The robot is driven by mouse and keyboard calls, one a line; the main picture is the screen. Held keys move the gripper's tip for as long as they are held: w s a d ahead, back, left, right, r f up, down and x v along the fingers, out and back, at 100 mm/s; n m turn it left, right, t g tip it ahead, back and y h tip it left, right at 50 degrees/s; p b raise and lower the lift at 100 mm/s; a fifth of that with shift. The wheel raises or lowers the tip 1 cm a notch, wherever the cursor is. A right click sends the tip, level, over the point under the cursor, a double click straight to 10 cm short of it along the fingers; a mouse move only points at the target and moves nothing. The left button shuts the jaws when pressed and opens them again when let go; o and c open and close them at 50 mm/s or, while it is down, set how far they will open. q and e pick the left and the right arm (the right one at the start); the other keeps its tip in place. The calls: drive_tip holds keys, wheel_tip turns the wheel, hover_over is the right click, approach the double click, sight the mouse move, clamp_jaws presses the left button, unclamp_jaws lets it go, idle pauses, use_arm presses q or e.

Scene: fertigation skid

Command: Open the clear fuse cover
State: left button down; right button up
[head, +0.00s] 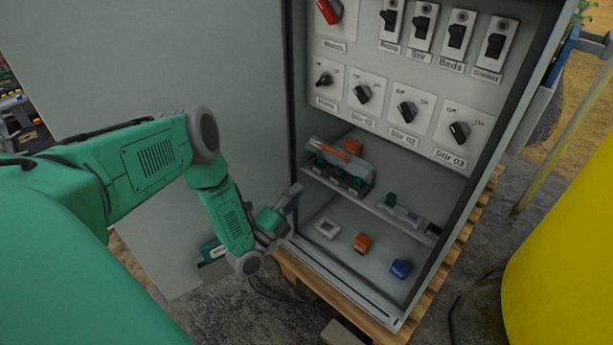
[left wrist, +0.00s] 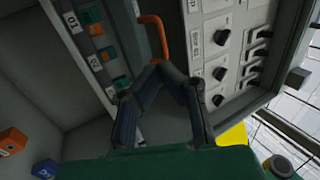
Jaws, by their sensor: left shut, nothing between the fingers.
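The clear fuse cover (head: 325,152) sits over a row of fuse modules (head: 338,180) on the left of the cabinet's upper shelf. It has an orange handle (head: 343,154). The cover looks down over the row. In the left wrist view the cover (left wrist: 127,30) is a grey see-through panel, with its orange handle (left wrist: 157,35) just beyond my fingertips. My left gripper (head: 295,190) is at the cabinet's left opening edge, left of and below the cover. It also shows in the left wrist view (left wrist: 161,72), fingertips together and empty. I cannot tell whether the tips touch the handle. My right gripper is not in view.
Rotary switches (head: 363,94) fill the panel above the shelf. An orange block (head: 362,243), a blue block (head: 400,268) and a white piece (head: 327,228) lie on the cabinet floor. A yellow tank (head: 570,250) stands at right.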

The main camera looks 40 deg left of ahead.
use_arm(q)
drive_tip(key=b+x, duration=0.3)
drive_tip(key=x, duration=0.8)
drive_tip(key=shift+w, duration=0.2)
drive_tip(key=shift+d+r, duration=0.1)
drive_tip(key=shift+d, duration=0.05)
